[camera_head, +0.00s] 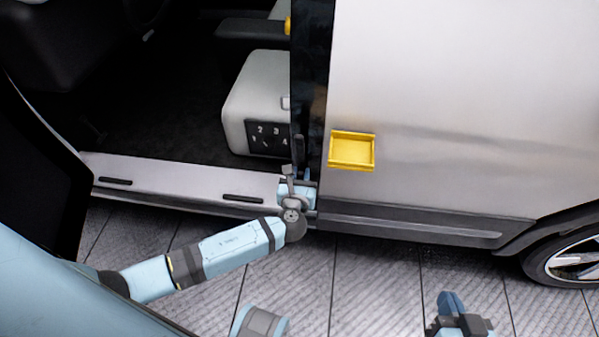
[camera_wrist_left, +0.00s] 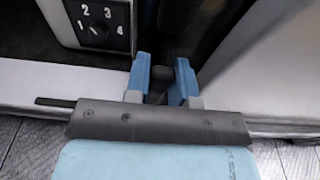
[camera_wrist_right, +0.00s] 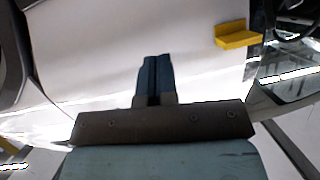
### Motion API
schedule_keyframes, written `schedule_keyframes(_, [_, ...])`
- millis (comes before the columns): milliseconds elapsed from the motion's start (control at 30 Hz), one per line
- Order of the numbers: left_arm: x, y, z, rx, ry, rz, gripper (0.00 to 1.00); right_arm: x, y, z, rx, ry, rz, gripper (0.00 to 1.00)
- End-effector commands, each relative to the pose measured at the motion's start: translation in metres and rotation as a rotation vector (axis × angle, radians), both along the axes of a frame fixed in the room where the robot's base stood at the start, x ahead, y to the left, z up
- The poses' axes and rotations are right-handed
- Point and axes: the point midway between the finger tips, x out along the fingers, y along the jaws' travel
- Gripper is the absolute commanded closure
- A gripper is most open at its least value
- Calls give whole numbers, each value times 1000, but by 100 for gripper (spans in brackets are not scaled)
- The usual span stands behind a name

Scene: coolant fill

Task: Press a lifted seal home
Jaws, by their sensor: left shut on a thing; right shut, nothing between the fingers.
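A dark strip, which looks like the seal (camera_head: 299,150), stands along the lower end of the black door pillar (camera_head: 312,75) at the edge of the opening. My left gripper (camera_head: 292,176) is at the foot of this pillar, just above the sill. In the left wrist view its blue fingers (camera_wrist_left: 163,80) are closed on a dark piece (camera_wrist_left: 158,88) between them. Whether the seal lies flat or stands off its seat is hidden by shadow and the gripper. My right gripper (camera_head: 452,306) is shut and empty, low over the floor; its fingers (camera_wrist_right: 156,78) touch in the right wrist view.
The silver van side (camera_head: 450,110) carries a yellow tray (camera_head: 352,165) right of the pillar. A light seat box with a numbered dial panel (camera_head: 268,137) stands inside the opening. The pale sill (camera_head: 180,183) runs left. A wheel (camera_head: 575,262) is at far right.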

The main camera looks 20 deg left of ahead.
Motion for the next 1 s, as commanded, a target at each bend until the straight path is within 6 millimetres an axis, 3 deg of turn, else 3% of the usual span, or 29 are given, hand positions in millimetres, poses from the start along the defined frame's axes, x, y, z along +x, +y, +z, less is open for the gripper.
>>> schedule_keyframes(100, [8,3,5,2,-8,2,100,-4,-4,-7,-20,39,-7,100])
schedule_keyframes(400, [9,3,4,2,-10,2,100,-4,-5,-9,-21,40,-6,100])
schedule_keyframes(433, [9,3,4,2,-10,2,70,-4,-5,-9,-21,39,-6,100])
schedule_keyframes(500, [9,3,4,2,-10,2,54,-4,-4,-9,-21,39,-6,100])
schedule_keyframes(533, [8,3,4,2,-9,2,51,-4,-4,-9,-21,39,-6,100])
schedule_keyframes(1000, [9,6,4,2,-7,0,51,-3,-5,-6,-24,40,-6,100])
